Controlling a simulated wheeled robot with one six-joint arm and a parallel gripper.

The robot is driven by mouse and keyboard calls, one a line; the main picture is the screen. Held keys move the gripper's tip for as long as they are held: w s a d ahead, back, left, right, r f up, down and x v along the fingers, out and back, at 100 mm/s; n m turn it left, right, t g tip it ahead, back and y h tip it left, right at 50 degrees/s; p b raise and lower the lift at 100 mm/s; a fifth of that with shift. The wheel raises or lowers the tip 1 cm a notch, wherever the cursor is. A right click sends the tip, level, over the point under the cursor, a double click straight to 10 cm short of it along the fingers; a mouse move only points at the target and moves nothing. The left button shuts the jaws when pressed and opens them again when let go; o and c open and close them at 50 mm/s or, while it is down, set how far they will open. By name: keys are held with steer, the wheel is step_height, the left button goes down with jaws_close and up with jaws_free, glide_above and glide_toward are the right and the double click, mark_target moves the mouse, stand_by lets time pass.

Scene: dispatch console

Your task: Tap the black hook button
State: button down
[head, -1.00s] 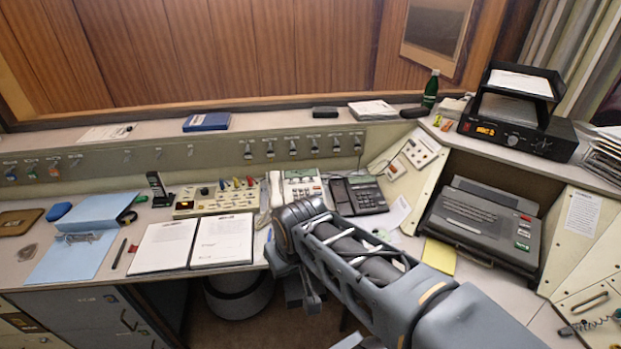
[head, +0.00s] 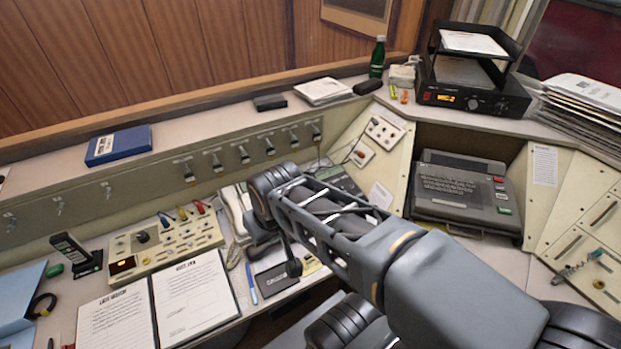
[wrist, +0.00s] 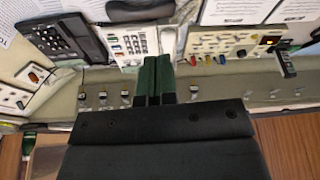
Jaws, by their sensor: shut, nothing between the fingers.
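My gripper (wrist: 153,82) is shut and empty in the wrist view, its two dark green fingers side by side. Its tips are over or near the bottom of a white keypad unit (wrist: 128,44) with a pale handset beside it; I cannot tell the gap. A black desk phone (wrist: 55,38) lies left of the fingers in the wrist view. In the head view, my arm hides most of that phone and the white unit, but the pale handset (head: 233,210) shows beside my wrist. I cannot make out the black hook button for certain in either view.
A cream console (head: 165,243) with coloured levers and a black knob stands left of the handset. Wall switches (head: 245,155) line the low panel behind. Open binder pages (head: 195,300), a blue pen (head: 251,284) and a grey typewriter-like machine (head: 465,185) lie around.

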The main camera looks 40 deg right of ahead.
steer(key=w+d+f+m+t+y+b, duration=0.1)
steer(key=w+d+f+m+t+b, duration=0.15)
steer(key=w+d+m+b, duration=0.4)
steer(key=w+d+f+m+t+y+b, duration=0.1)
steer(key=w+d+f+m+y+b, duration=0.15)
steer(key=w+m, duration=0.65)
steer(key=w+d+f+m+t+h+b, duration=0.1)
steer(key=w+d+f+m+t+b, duration=0.1)
steer(key=d, duration=0.6)
steer(key=w+d+f+m+t+h+b, duration=0.2)
steer(key=w+d+f+m+b, duration=0.1)
steer(key=w+d+m, duration=0.3)
steer(key=shift+w+d+f+m+b, duration=0.2)
steer(key=shift+d+m+b, duration=0.2)
steer(key=shift+d+m, duration=1.05)
steer(key=shift+d+f, duration=0.15)
steer(key=f+b, duration=0.2)
steer(key=w+f+b, duration=0.1)
steer(key=f+b, duration=0.4)
steer(key=f, duration=0.1)
steer(key=shift+w+d+f, duration=0.1)
steer(key=shift+w+f, duration=0.1)
